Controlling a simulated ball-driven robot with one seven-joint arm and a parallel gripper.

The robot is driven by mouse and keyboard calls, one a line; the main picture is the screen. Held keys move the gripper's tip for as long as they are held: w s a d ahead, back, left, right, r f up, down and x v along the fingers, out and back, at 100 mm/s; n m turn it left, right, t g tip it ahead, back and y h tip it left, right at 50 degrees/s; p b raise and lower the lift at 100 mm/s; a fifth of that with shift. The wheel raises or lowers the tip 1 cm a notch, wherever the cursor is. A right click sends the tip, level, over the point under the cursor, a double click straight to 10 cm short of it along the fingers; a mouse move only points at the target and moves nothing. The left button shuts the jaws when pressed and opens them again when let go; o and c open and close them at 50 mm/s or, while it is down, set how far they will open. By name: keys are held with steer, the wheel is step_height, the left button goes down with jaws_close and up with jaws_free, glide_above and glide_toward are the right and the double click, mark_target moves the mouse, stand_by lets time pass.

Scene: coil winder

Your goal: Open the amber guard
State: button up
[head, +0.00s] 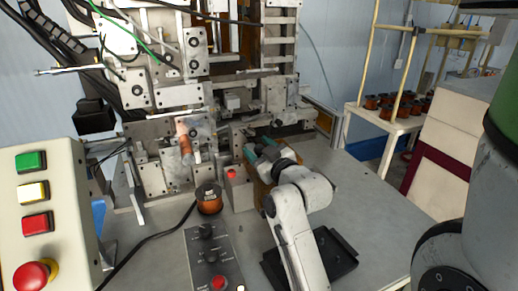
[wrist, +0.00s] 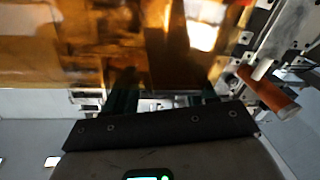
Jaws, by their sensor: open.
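The amber guard is a see-through orange panel that fills the upper part of the wrist view (wrist: 70,50), very close to the camera. In the head view only a small amber part of it (head: 259,190) shows beside my arm, and my wrist hides the rest. My gripper (head: 260,148) is at the guard, in front of the winder. Its two dark fingers stand apart in the wrist view (wrist: 165,100), with no object clearly between them. The fingertips overlap the guard's lower edge in that view. I cannot tell whether they touch it.
A copper-coloured handle (head: 184,143) is left of my gripper in the head view. A wire spool (head: 209,198), a small box with a red button (head: 233,185) and a knob panel (head: 212,255) stand nearby. A button console (head: 42,215) is at left. The bench's right side is clear.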

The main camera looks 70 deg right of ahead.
steer(key=shift+c, duration=0.5)
jaws_close()
